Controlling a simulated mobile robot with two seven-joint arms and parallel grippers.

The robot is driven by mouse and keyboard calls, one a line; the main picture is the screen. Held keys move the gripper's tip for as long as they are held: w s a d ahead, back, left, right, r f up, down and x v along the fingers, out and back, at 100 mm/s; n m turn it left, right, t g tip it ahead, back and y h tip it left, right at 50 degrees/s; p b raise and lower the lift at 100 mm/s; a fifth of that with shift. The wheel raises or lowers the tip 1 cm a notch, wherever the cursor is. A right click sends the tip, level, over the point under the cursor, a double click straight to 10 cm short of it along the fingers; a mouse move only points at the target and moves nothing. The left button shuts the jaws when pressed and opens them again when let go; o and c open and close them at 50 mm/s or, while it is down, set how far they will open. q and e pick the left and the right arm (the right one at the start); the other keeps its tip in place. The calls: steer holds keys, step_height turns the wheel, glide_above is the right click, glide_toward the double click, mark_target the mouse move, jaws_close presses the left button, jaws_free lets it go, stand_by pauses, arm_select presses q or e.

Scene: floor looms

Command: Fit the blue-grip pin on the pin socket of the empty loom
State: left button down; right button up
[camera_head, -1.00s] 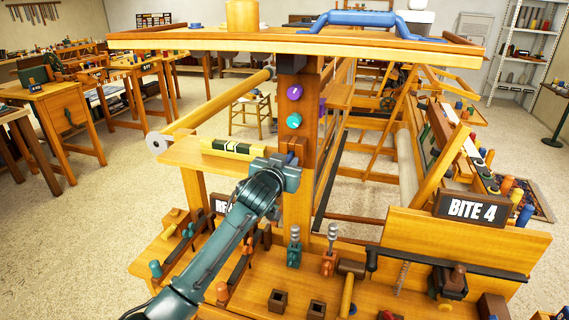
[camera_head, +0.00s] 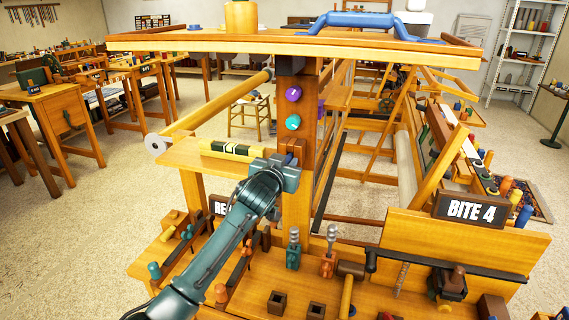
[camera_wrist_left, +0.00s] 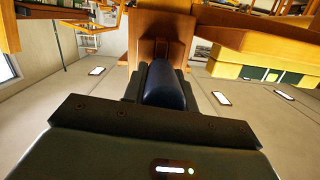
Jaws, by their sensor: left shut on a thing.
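My left gripper (camera_head: 284,171) is shut on the blue-grip pin (camera_wrist_left: 163,86), whose dark blue rounded grip shows between the fingers in the left wrist view. In the head view only a little blue (camera_head: 288,158) shows at the jaws. The gripper is up against the front wooden post (camera_head: 295,210) of the loom, below a purple knob (camera_head: 293,94) and a teal knob (camera_head: 292,122). In the wrist view the pin's far end meets a wooden recess (camera_wrist_left: 160,52) on the post; how deep it sits is hidden. My right gripper is out of view.
A shelf with a yellow-and-black block (camera_head: 232,149) is just left of the gripper. A wooden roller (camera_head: 215,107) slants above it. A top beam (camera_head: 200,43) spans overhead. Below is a bench with green and red tools (camera_head: 328,262), and a "BITE 4" sign (camera_head: 470,209) stands right.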

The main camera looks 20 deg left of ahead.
arm_select(q)
steer(key=shift+w, duration=0.15)
steer(key=shift+w+b, duration=0.3)
steer(key=shift+w, duration=0.35)
steer(key=c, duration=1)
jaws_free()
steer(key=shift+c, duration=0.2)
steer(key=shift+s, duration=0.1)
steer(key=s+r, duration=0.2)
steer(key=s, duration=1.1)
steer(key=shift+b, duration=0.3)
